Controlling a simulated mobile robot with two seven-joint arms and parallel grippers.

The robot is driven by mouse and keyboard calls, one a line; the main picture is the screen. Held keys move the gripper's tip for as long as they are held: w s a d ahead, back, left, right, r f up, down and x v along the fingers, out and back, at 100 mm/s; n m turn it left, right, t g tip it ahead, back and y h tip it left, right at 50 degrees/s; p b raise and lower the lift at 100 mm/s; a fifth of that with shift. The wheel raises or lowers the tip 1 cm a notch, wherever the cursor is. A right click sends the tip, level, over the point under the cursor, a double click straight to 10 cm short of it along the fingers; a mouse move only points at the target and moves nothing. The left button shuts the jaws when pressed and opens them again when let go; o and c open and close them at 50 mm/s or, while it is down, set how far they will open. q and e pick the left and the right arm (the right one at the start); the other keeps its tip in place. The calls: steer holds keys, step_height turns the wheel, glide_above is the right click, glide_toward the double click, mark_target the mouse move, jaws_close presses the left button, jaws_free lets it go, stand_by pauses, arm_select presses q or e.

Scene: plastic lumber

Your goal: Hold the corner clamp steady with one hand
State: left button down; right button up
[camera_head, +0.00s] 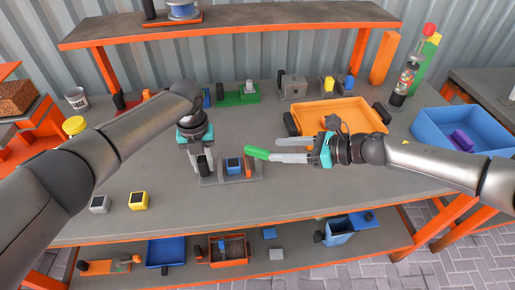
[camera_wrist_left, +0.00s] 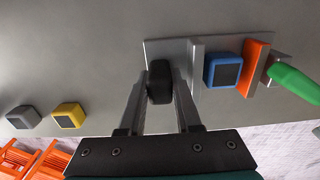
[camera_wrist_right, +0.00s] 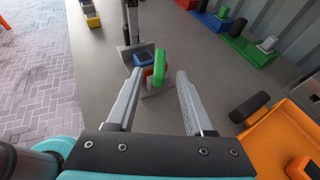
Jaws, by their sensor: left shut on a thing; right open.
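The corner clamp is a grey plate (camera_head: 215,181) with upright jaws on the workbench, also in the left wrist view (camera_wrist_left: 165,47). A blue block (camera_wrist_left: 222,70) and an orange piece (camera_wrist_left: 254,66) sit side by side between its jaws. My left gripper (camera_head: 203,166) is shut on the clamp's black knob (camera_wrist_left: 160,82) at the left end. A green bar (camera_head: 256,153) is at the clamp's right end; it also shows in the right wrist view (camera_wrist_right: 159,68). My right gripper (camera_head: 272,149) is open, its fingertips on either side of the green bar's line; contact is unclear.
An orange tray (camera_head: 345,108) lies behind my right gripper. A blue bin (camera_head: 460,128) and a bottle (camera_head: 408,75) stand at right. A grey block (camera_head: 99,204) and a yellow block (camera_head: 138,201) lie front left. The bench front right is clear.

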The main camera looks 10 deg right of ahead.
mark_target(260, 149)
steer(key=x, duration=0.7)
steer(key=shift+w+a+f, duration=0.1)
steer(key=shift+a, duration=0.05)
steer(key=shift+c, duration=0.4)
jaws_close()
